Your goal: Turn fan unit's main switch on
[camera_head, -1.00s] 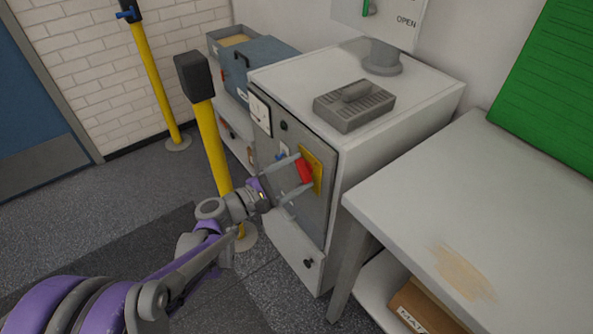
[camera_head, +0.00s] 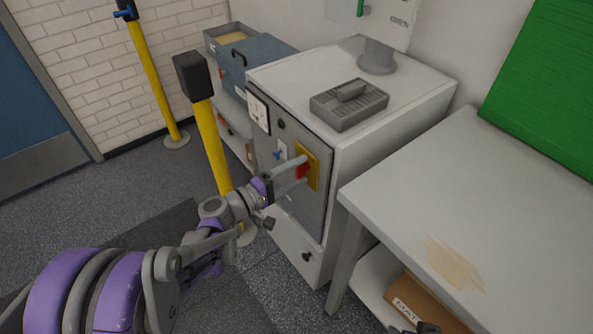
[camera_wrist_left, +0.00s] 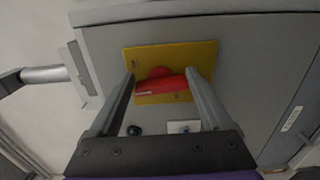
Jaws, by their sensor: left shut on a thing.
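The main switch is a red rotary handle (camera_head: 301,171) on a yellow plate (camera_head: 313,168) on the front panel of the grey fan unit (camera_head: 330,130). My left gripper (camera_head: 303,167) reaches it from the left and is shut on the red handle. In the head view, a finger covers much of the handle. In the left wrist view, the red handle (camera_wrist_left: 162,84) lies crosswise between the fingertips, in front of the yellow plate (camera_wrist_left: 203,52).
A yellow post (camera_head: 212,150) with a black top stands close behind my left forearm. A white table (camera_head: 470,200) stands right of the unit, with a cardboard box (camera_head: 412,300) below. A grey ribbed block (camera_head: 348,104) lies on the unit's top.

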